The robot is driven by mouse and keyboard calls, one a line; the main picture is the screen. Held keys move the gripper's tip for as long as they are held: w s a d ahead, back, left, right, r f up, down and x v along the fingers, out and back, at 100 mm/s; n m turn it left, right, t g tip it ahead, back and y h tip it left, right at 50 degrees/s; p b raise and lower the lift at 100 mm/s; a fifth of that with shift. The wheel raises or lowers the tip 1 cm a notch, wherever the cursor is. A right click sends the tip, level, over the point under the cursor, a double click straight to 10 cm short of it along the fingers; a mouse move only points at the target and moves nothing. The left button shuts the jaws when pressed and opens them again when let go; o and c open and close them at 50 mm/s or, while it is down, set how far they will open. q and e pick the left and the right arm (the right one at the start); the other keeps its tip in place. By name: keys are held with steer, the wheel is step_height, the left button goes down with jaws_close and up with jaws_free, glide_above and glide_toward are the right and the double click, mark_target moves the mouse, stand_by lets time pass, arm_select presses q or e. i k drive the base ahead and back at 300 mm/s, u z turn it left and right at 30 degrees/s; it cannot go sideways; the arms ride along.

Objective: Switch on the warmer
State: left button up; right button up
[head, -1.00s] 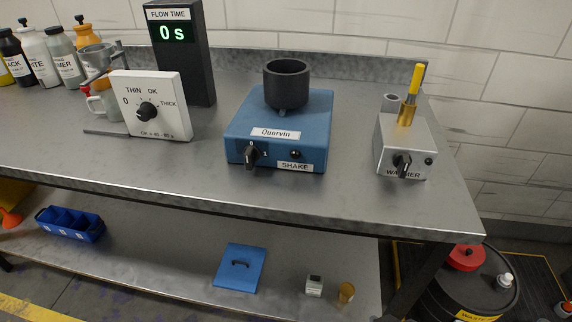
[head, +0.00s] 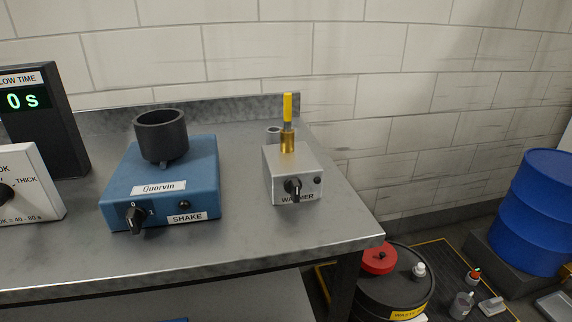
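The warmer (head: 275,162) is a small silver-grey box near the right end of the metal bench. Its front carries a black knob (head: 293,188), a small dark round indicator (head: 317,181) that looks unlit, and a partly covered WARMER label. A brass piece with a yellow handle (head: 288,107) stands upright on top of it, and a small grey cylinder (head: 273,133) shows behind. Neither of my grippers is in view.
Left of the warmer stands the blue SHAKE box (head: 210,160) with a dark cup (head: 161,135) on top. A flow time display (head: 45,110) reads 0 s. Bare bench (head: 240,245) lies in front. A black waste drum (head: 390,280) and blue drum (head: 540,210) stand right.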

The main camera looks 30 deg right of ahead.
mark_target(292, 186)
steer(key=z, duration=0.45)
steer(key=k, duration=0.6)
steer(key=z, duration=0.75)
steer(key=i, duration=1.1)
steer(key=u, duration=0.75)
